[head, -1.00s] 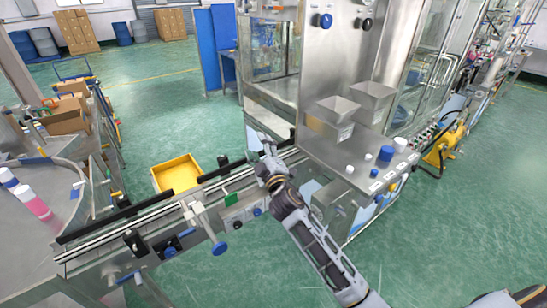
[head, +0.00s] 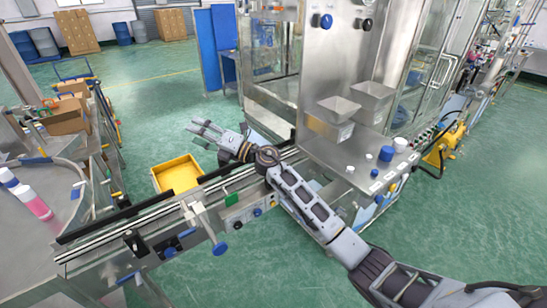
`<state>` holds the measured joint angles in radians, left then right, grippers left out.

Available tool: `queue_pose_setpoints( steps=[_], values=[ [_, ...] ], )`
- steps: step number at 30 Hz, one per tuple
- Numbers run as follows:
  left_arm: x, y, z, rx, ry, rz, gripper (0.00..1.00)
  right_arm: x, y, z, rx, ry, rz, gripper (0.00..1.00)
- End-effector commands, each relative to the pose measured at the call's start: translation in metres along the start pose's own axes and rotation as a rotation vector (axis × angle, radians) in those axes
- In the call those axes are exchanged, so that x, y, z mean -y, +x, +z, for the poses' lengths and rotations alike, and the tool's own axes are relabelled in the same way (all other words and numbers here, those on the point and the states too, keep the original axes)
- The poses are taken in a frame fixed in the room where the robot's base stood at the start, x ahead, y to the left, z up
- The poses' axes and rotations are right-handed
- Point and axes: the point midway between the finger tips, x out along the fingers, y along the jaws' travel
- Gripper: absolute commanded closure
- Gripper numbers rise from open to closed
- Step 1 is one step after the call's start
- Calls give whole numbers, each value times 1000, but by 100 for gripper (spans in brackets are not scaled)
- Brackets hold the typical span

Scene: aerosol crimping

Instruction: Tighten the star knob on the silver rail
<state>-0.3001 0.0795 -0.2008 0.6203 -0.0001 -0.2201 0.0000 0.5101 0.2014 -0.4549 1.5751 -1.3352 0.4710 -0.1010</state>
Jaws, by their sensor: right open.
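The silver rail (head: 150,220) of the conveyor runs from the lower left up to the steel machine. Several knobs sit along its front side: a blue one (head: 220,248) on a rod below a silver clamp, a blue one (head: 169,252) by a black block, and a small blue one (head: 258,211) further right. Which is the star knob I cannot tell at this size. My right gripper (head: 203,131) is open and empty, its fingers pointing left, beyond the rail and above the yellow bin. My right forearm crosses over the rail and hides part of it. My left gripper is out of view.
A yellow bin (head: 178,175) stands on the green floor behind the conveyor. The steel machine (head: 340,100) with two hoppers rises at the right of the rail. A round grey table (head: 25,240) with pink-and-white cans is at the left.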

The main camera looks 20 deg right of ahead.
Motion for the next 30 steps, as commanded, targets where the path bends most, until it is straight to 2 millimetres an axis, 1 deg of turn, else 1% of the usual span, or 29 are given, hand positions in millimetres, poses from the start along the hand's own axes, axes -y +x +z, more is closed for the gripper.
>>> queue_pose_setpoints(
  steps=[3,6,10,14,17,22,26,30],
  values=[
    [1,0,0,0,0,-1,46,6,11,-9,-120,-95,-39,42],
    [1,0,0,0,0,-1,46,15,16,-16,-220,-170,-80,42],
    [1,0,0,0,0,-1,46,28,18,-22,-348,-261,-143,42],
    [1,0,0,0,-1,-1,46,44,15,-23,-475,-344,-218,42],
    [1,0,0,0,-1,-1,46,56,10,-20,-570,-403,-283,42],
    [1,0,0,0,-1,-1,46,76,-6,-9,-725,-488,-409,42],
    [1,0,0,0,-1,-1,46,90,-24,6,-838,-538,-520,42],
    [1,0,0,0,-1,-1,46,99,-47,29,-950,-577,-649,42]
  ],
)
